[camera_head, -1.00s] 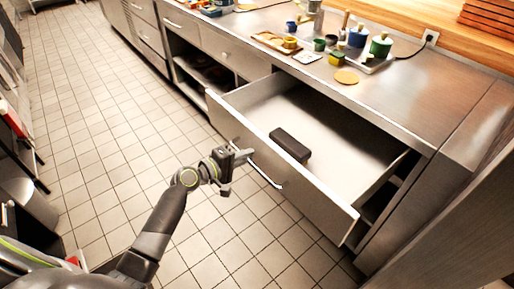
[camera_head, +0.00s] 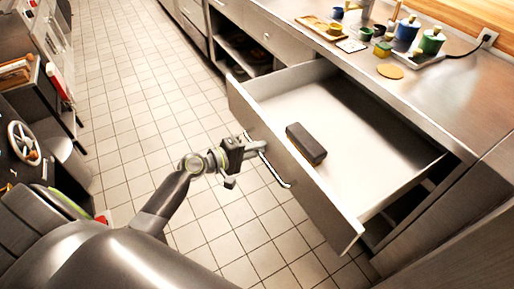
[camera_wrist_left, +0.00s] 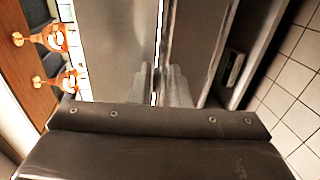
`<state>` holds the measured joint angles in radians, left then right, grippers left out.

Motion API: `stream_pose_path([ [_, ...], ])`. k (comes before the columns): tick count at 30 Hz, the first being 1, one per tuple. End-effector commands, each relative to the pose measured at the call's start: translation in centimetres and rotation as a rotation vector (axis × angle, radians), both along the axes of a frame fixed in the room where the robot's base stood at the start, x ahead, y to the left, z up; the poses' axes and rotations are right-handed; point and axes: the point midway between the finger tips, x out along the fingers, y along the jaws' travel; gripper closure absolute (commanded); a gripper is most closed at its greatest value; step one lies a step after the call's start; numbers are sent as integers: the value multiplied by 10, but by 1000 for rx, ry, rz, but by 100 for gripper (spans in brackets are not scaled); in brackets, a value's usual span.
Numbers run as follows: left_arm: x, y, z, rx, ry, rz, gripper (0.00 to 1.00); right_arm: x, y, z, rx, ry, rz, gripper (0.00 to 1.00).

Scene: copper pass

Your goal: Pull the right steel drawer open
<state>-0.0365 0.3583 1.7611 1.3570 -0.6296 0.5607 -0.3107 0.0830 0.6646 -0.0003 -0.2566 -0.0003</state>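The right steel drawer (camera_head: 318,205) stands well out from the counter, its inside in plain sight. A dark oblong block (camera_head: 306,143) lies in it. A bright bar handle (camera_head: 275,172) runs along the drawer front. My left gripper (camera_head: 256,149) is at the upper-left end of this handle and looks shut on it; the fingertips are small in the head view. The left wrist view shows the dark gripper body (camera_wrist_left: 160,120) with steel surfaces beyond it, and the fingertips are hard to make out. My right gripper is not in view.
The steel counter (camera_head: 440,95) carries a tray (camera_head: 322,28), several small pots and a round yellow disc (camera_head: 390,71). An open shelf (camera_head: 243,55) is left of the drawer. Tiled floor (camera_head: 130,100) lies clear in front. Shelving with a wheel (camera_head: 24,143) stands at left.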

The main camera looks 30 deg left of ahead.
Motion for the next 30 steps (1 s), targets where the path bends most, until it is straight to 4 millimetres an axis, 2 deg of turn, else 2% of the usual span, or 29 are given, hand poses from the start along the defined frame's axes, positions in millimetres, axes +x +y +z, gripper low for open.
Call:
stream_pose_path([
  [10, 0, 0, 0, 0, -1, 1, 84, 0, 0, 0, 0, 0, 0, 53],
  [14, -6, 5, 1, 1, -1, 2, 84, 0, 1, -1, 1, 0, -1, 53],
  [30, -86, 57, 18, 6, 1, -1, 84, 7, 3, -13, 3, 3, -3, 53],
])
